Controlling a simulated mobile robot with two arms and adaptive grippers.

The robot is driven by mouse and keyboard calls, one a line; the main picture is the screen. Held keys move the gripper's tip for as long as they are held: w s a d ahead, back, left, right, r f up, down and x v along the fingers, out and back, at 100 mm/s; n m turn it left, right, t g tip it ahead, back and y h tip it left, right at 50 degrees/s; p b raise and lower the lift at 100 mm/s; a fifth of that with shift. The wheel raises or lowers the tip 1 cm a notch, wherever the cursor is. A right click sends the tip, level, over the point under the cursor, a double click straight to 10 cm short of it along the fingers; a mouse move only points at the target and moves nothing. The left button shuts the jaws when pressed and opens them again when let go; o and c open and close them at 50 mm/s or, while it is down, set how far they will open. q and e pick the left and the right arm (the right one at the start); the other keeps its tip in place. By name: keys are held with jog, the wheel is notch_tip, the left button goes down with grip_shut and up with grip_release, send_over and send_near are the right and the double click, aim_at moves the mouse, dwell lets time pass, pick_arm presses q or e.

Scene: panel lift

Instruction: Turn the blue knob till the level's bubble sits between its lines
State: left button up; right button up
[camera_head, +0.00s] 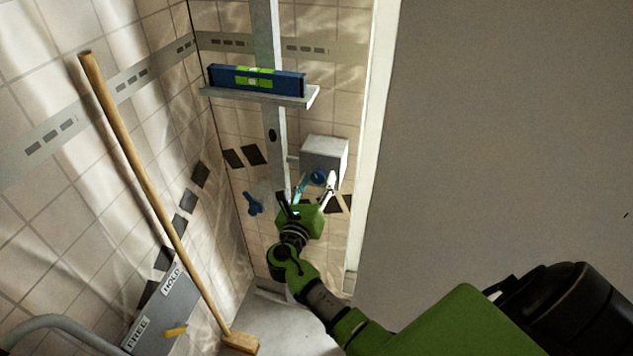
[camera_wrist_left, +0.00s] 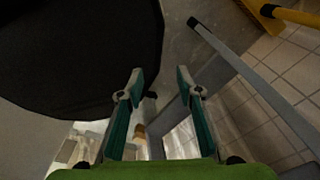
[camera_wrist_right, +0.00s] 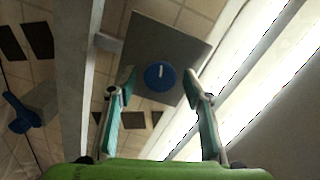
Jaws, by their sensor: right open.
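The blue knob (camera_head: 318,178) sits on the front of a grey box (camera_head: 325,152) on the tiled wall. In the right wrist view the knob (camera_wrist_right: 160,75), with a white mark pointing up, lies ahead between the fingertips. My right gripper (camera_head: 315,186) is open, its fingers on either side of the knob in the picture; contact cannot be told. The blue level (camera_head: 285,82) with green vials lies on a shelf above; its bubble is too small to tell. My left gripper (camera_wrist_left: 162,75) is open and empty in the left wrist view, away from the knob.
A metal post (camera_head: 272,135) runs up beside the box. A second blue handle (camera_head: 252,203) is on the wall left of the post. A broom (camera_head: 150,185) leans at left, near a grey panel (camera_head: 165,305) marked HOLD and FREE. A plain wall (camera_head: 480,150) fills the right.

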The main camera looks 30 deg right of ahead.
jog(key=c, duration=1.1)
jog(key=shift+f+m+b, duration=0.15)
jog(key=shift+m+b, duration=0.5)
jog(key=shift+m, duration=0.65)
jog(key=shift+m+b, duration=0.4)
jog(key=shift+m, duration=0.9)
jog(key=o, duration=1.1)
jog(key=shift+a, duration=0.1)
